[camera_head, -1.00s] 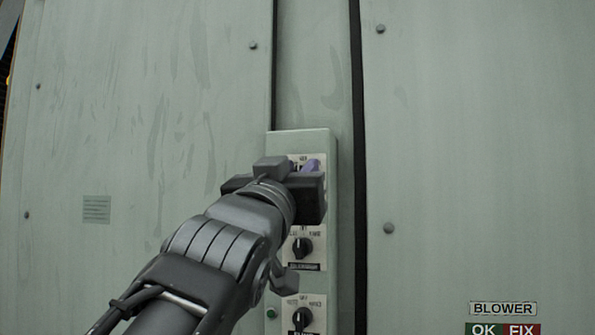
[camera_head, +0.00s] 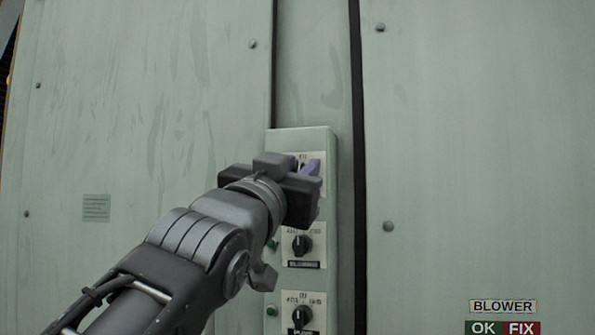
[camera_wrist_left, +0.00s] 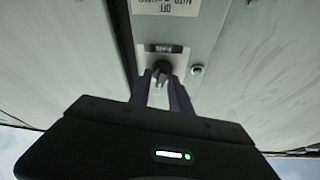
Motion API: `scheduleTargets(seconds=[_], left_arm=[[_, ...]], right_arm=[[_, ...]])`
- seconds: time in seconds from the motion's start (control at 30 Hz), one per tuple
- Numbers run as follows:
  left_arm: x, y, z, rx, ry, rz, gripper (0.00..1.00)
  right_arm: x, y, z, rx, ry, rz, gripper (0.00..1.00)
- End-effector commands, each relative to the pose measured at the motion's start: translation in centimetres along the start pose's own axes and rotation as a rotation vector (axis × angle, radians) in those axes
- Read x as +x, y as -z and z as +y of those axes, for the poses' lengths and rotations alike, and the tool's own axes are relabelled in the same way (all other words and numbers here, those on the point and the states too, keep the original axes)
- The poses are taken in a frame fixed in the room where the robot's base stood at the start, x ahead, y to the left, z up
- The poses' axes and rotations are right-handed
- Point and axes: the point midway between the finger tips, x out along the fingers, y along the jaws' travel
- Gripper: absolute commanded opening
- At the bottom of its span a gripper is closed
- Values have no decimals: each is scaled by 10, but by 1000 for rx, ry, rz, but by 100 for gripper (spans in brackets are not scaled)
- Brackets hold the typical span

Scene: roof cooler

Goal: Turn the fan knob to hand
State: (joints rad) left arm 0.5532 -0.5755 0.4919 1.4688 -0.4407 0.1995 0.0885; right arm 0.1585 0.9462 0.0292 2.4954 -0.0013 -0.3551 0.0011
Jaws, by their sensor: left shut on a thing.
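A narrow pale green control box (camera_head: 328,230) carries several black knobs in a column, each on a white plate. My left gripper (camera_head: 304,167) is at the top plate and covers most of its knob in the head view. In the left wrist view, which is upside down, the top knob (camera_wrist_left: 161,68) sits between the two purple-grey fingertips, and the gripper is shut on it. Its small nameplate (camera_wrist_left: 163,48) is too blurred to read, and its exact pointing direction is hard to tell. My right gripper is not in view.
The middle knob (camera_head: 301,243) and the lower knob (camera_head: 301,316) sit below, with green buttons (camera_head: 271,311) at the box's left side. Large flat panels flank the box. A BLOWER label (camera_head: 503,306) is at the lower right.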

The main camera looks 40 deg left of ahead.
Motion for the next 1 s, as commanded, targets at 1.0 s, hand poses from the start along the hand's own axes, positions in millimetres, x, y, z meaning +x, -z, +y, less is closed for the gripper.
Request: scheduleTargets(seconds=[1.0], left_arm=[[0,-1,4,581,-242,-1,0]], right_arm=[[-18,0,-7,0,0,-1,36]])
